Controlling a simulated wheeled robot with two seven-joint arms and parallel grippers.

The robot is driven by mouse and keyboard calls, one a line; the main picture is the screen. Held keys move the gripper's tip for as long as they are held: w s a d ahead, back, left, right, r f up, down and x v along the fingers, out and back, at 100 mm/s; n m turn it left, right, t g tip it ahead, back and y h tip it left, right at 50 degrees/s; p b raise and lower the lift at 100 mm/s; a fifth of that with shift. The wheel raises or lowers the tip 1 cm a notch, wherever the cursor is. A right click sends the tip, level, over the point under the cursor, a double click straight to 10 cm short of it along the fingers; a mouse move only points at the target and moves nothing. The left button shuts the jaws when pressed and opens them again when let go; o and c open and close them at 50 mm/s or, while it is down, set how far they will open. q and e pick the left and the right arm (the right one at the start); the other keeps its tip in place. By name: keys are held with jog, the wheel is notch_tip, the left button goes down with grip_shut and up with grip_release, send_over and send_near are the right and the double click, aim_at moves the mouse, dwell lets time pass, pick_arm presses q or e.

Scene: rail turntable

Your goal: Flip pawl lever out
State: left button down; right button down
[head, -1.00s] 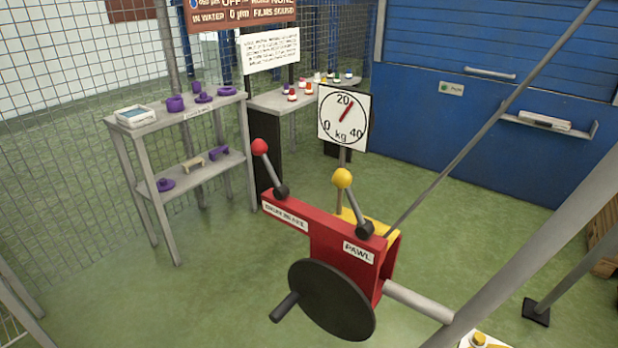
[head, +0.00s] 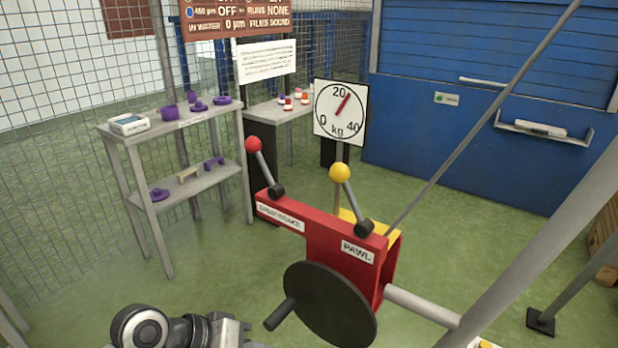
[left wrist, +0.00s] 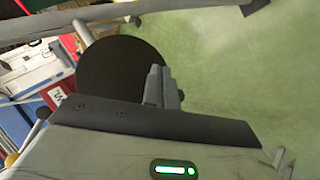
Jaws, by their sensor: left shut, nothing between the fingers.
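The pawl lever (head: 350,198), a dark arm with a yellow ball knob, stands on the red winch housing (head: 330,240) above the PAWL label. It leans up and to the left. A similar lever with a red knob (head: 254,144) stands at the housing's left end. A black crank wheel (head: 330,305) with a side handle is in front; it also shows in the left wrist view (left wrist: 118,68). My left arm is low in the head view, left of the wheel. My left gripper (left wrist: 157,72) is shut and empty, appearing in front of the wheel. My right gripper is out of view.
A dial (head: 340,112) marked in kg stands behind the levers, its needle just past 20. Grey struts (head: 480,120) slope across the right side. A two-level shelf (head: 190,185) with purple parts stands at left. Green floor is open between shelf and winch.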

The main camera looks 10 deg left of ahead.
aim_at(350, 197)
pick_arm(q)
jog(key=w+a+r+n+t+h, duration=0.2)
jog(key=w+r, duration=0.4)
jog(key=r, duration=0.5)
jog(key=w+a+r+n+t+h, duration=0.3)
jog(key=w+a+r+n+h, duration=0.2)
jog(key=r, duration=0.6)
jog(key=shift+w+a+h, duration=0.45)
jog(key=shift+h, duration=0.15)
jog(key=shift+d, duration=0.1)
jog(key=s+d+p+x, duration=0.1)
jog(key=s+p+x, duration=0.1)
jog(key=x, duration=1)
jog(key=shift+d+r+p, duration=0.2)
jog(key=shift+d+p, duration=0.35)
jog(key=shift+p, duration=0.05)
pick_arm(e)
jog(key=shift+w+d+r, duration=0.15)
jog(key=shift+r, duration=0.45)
pick_arm(q)
jog(key=shift+w+r, duration=0.1)
